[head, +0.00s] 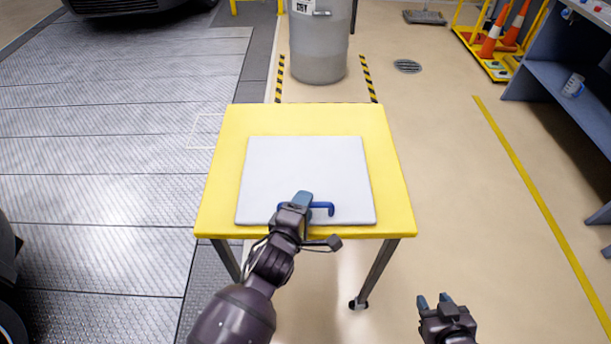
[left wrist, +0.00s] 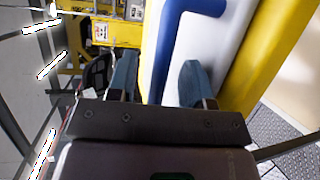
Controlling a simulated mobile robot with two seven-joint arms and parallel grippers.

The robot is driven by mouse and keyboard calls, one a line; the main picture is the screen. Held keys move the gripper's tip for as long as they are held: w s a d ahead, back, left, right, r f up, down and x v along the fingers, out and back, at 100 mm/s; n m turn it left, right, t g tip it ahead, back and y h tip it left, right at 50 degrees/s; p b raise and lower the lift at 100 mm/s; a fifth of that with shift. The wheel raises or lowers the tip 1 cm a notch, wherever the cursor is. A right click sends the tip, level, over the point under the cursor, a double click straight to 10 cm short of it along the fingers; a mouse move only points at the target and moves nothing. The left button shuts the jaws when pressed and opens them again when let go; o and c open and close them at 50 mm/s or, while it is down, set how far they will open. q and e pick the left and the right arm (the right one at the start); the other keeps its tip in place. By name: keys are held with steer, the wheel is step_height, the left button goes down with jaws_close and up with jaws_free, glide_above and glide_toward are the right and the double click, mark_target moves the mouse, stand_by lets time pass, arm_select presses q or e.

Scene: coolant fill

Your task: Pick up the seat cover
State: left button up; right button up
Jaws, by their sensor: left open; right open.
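A flat, pale grey-white square panel (head: 305,165), which looks like the seat cover, lies on a yellow-topped cart (head: 222,150). A blue bent handle (head: 322,207) shows near its front edge. My left gripper (head: 303,200) is open over the handle and hides its left part. In the left wrist view the blue handle (left wrist: 165,45) runs down between the spread fingers (left wrist: 158,78), over the white panel (left wrist: 203,45). Whether the fingers touch it I cannot tell. My right gripper (head: 434,301) is open and empty, low at the right, away from the cart.
A grey drum (head: 320,45) stands behind the cart between striped floor markings. A blue-grey shelf (head: 565,85) and a yellow rack with orange cones (head: 492,42) stand at the right. A dark vehicle (head: 110,5) is at the top left. The floor right of the cart is clear.

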arm_select(q)
steer(key=shift+w+d+f, duration=0.15)
steer(key=shift+w+d, duration=0.05)
steer(key=shift+w, duration=0.3)
steer(key=shift+c, duration=0.4)
jaws_close()
